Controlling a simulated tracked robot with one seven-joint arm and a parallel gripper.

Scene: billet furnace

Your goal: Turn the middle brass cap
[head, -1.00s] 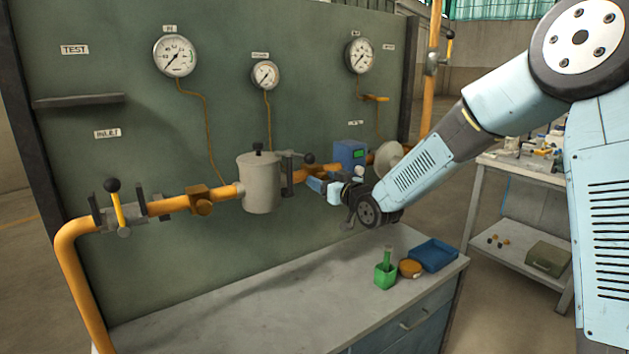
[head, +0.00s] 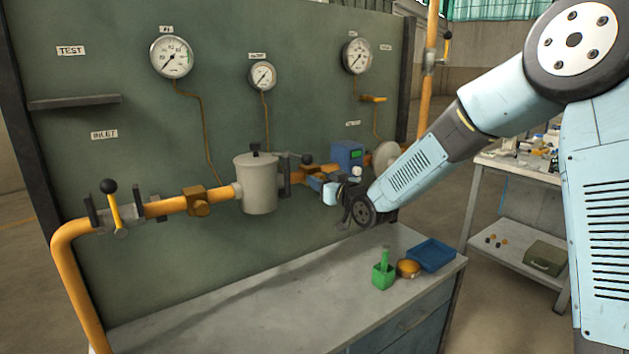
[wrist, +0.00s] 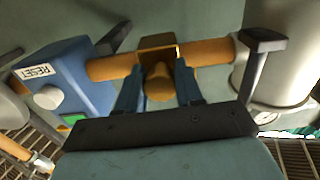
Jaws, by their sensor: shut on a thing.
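The middle brass cap (wrist: 158,82) shows in the wrist view on a brass block (wrist: 158,53) on the orange pipe. My gripper (wrist: 158,90) has one blue finger on each side of the cap and is shut on it. In the head view my gripper (head: 316,181) is at the pipe, between the grey cylinder and the blue box, and hides most of this fitting. Another brass cap (head: 199,208) sits on the pipe left of the grey cylinder, apart from my gripper.
The grey cylinder (head: 256,185) and a black-knobbed lever (head: 306,159) are close left of my gripper. The blue box (head: 348,155) with a RESET label is close right. A green holder (head: 383,277), brass-coloured dish (head: 408,268) and blue tray (head: 432,253) stand on the bench below.

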